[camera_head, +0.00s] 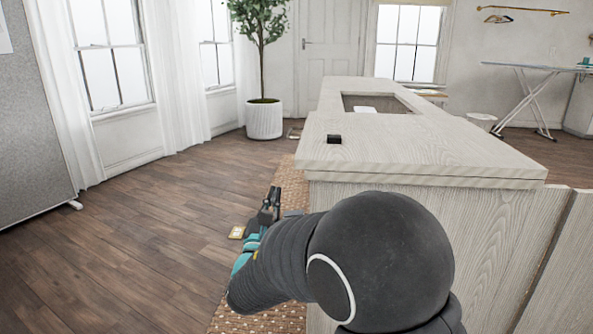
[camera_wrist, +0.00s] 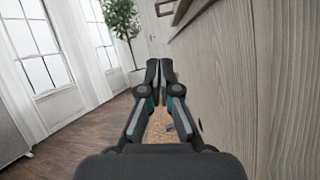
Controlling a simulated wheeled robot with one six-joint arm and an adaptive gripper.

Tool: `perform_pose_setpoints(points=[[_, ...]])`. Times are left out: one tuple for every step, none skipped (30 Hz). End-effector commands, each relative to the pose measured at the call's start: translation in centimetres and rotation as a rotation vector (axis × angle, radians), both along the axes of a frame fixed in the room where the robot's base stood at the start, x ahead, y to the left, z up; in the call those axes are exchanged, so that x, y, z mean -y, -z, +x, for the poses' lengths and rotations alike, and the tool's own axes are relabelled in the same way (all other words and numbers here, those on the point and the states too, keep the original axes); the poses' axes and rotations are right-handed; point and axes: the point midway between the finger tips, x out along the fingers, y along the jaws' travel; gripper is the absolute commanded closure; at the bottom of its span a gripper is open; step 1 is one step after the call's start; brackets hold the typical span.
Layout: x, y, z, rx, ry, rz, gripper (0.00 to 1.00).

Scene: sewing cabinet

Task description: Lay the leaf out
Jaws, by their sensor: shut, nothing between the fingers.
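The sewing cabinet (camera_head: 420,215) is pale wood and stands right of my gripper. A pale wood leaf (camera_head: 400,146) lies flat on the near end of its top, with a seam under its front edge. A small black block-like pull (camera_head: 334,139) sits near the leaf's left edge. My gripper (camera_head: 272,192) is low beside the cabinet's left side, below the top and apart from the pull. In the wrist view my gripper (camera_wrist: 159,65) has its fingertips together and empty, with the cabinet side (camera_wrist: 225,80) close on the right.
The cabinet top has a rectangular opening (camera_head: 376,97) with something white in it. A woven rug (camera_head: 291,180) lies along the cabinet's left side. A potted tree (camera_head: 264,120) stands beyond. Wood floor (camera_head: 150,215) is clear on the left, up to a grey panel (camera_head: 35,120).

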Motion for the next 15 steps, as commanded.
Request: perform_pose_setpoints(points=[[-0.1,0.0,0.3,0.003,0.001,-0.008,1.00],[0.0,-0.1,0.5,0.004,0.001,-0.010,1.00],[0.0,-0.3,0.9,0.005,0.003,-0.010,1.00],[0.1,-0.5,1.2,0.005,0.004,-0.010,1.00],[0.2,-0.7,1.5,0.005,0.005,-0.010,1.00],[0.3,-1.0,2.1,0.004,0.005,-0.009,1.00],[0.4,-1.2,2.5,0.005,0.006,-0.009,1.00],[0.5,-1.4,3.0,0.005,0.006,-0.009,1.00],[0.6,-1.7,3.7,0.005,0.007,-0.007,1.00],[0.7,-2.0,4.2,0.006,0.006,-0.008,1.00],[0.8,-2.3,4.7,0.006,0.007,-0.007,1.00],[0.9,-2.5,5.4,0.004,0.008,-0.007,1.00],[1.0,-2.8,5.9,0.004,0.007,-0.006,1.00],[1.0,-3.0,6.4,0.003,0.007,-0.007,1.00],[1.1,-3.3,7.1,0.005,0.007,-0.007,1.00]])
